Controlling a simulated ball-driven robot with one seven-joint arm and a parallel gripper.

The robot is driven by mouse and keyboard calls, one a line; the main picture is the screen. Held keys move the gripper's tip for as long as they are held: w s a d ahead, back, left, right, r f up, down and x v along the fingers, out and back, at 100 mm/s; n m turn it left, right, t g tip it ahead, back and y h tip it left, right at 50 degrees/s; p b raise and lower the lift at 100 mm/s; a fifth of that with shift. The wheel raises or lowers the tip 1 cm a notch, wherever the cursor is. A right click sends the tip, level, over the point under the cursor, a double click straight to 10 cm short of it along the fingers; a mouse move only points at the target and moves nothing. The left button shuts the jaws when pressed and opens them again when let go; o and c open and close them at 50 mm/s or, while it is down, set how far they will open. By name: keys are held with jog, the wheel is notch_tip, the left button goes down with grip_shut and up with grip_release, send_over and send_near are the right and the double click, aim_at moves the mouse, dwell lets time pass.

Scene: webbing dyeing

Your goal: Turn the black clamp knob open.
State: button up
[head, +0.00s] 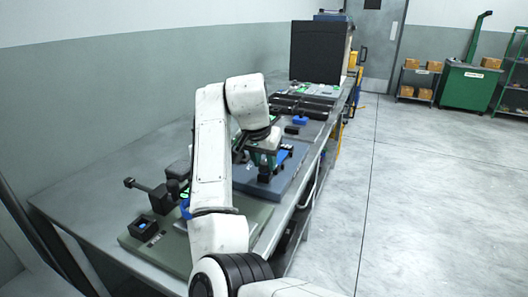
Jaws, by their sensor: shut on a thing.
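My gripper (265,166) is at the end of my white arm, low over the blue-grey plate on the bench. It is shut on a small dark piece that looks like the black clamp knob (264,175). The fingers and wrist cover most of the knob, so its turn angle cannot be told. Dark clamp parts and a blue piece (283,154) show close beside the gripper.
A green-grey board (135,246) in front carries a black post with a side arm (146,188) and a small black box (143,228). Black rollers (301,106) and a dark upright panel (318,52) stand farther back. Open floor lies right of the bench.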

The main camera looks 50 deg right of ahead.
jog(key=n+p, duration=0.2)
jog(key=p, duration=0.1)
jog(key=r+n+t+p, duration=0.1)
jog(key=n+p, duration=0.1)
jog(key=p, duration=0.1)
jog(key=shift+s+d+y+p, duration=0.1)
jog(key=shift+s+y+p, duration=0.05)
jog(key=shift+y+p, duration=0.25)
jog(key=n+t+y+p, duration=0.1)
jog(key=n+p, duration=0.4)
jog(key=p, duration=0.2)
jog(key=shift+s+d+f, duration=0.1)
jog(key=n+y+p, duration=0.1)
jog(key=n+p, duration=0.2)
jog(key=p, duration=0.1)
jog(key=shift+d+f+t+y, duration=0.1)
jog(key=shift+t+y, duration=0.3)
jog(key=shift+f+n+y+p, duration=0.2)
jog(key=shift+n+y+p, duration=0.4)
jog(key=shift+n+p, duration=1.1)
jog(key=shift+n, duration=0.3)
jog(key=o, duration=1)
jog(key=shift+o, duration=0.2)
